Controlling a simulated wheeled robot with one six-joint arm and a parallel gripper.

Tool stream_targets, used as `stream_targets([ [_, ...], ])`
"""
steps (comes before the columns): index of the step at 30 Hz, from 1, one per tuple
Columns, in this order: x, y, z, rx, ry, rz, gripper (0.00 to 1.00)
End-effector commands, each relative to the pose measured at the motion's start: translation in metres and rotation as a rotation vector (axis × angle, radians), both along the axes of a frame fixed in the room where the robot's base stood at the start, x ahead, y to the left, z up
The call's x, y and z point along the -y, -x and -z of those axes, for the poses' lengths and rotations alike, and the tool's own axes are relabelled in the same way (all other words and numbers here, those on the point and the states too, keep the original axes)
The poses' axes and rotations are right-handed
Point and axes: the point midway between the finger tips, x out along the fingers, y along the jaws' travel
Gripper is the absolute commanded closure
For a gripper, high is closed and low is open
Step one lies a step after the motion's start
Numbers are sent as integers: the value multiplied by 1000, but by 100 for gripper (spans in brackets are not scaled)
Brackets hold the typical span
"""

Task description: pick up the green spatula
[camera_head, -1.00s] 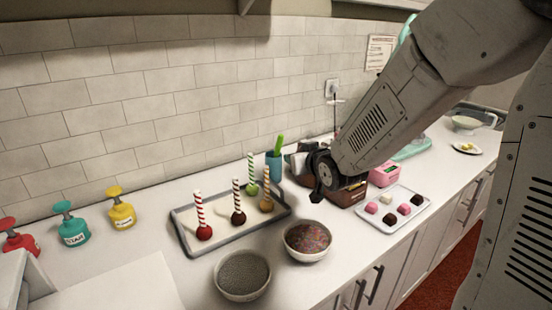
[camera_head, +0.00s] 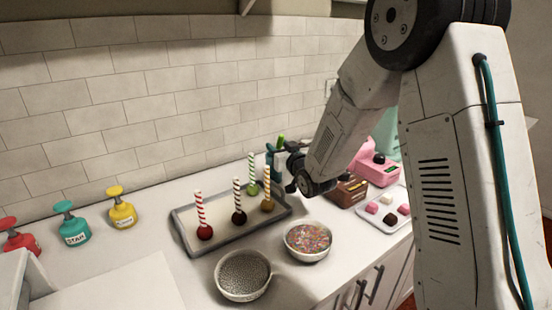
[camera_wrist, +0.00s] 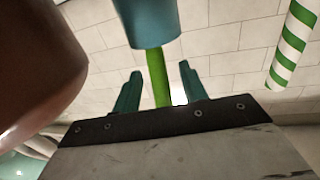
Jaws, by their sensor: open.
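The green spatula (camera_head: 281,140) stands upright in a teal cup (camera_head: 274,172) at the back of the counter, by the wall; my wrist and gripper partly cover both in the head view. In the wrist view, which looks upside down, its green handle (camera_wrist: 156,66) comes out of the teal cup (camera_wrist: 150,22). My gripper (camera_wrist: 160,80) is open, with one teal finger on each side of the handle. I see gaps between handle and fingers; how deep the handle sits between them is unclear. In the head view my gripper (camera_head: 272,152) is at the cup's top.
A grey tray (camera_head: 214,241) with striped-stick cake pops stands close left of the cup; a green-striped stick (camera_wrist: 294,42) is near my gripper. A brown box (camera_head: 350,191) and pink box (camera_head: 381,172) are on the right. Two bowls, sprinkles (camera_head: 308,239) and grey (camera_head: 243,272), stand in front.

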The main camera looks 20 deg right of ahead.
Motion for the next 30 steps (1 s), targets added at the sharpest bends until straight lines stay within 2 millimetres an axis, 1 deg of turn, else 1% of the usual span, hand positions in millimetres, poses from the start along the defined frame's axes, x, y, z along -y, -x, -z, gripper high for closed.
stream_targets([
  [3, -1, -5, 0, -1, 0, 0, 57],
  [8, -1, -4, 0, -1, 0, 1, 57],
  [11, 0, -4, 0, -1, 0, 1, 82],
  [12, 0, -4, 0, -1, 0, 1, 94],
  [13, 0, -4, 0, -1, 0, 1, 100],
  [23, -1, -4, -1, -1, 0, 1, 100],
  [26, -1, -4, -5, 0, 0, 0, 100],
  [30, -2, -4, -19, 2, 0, -1, 100],
])
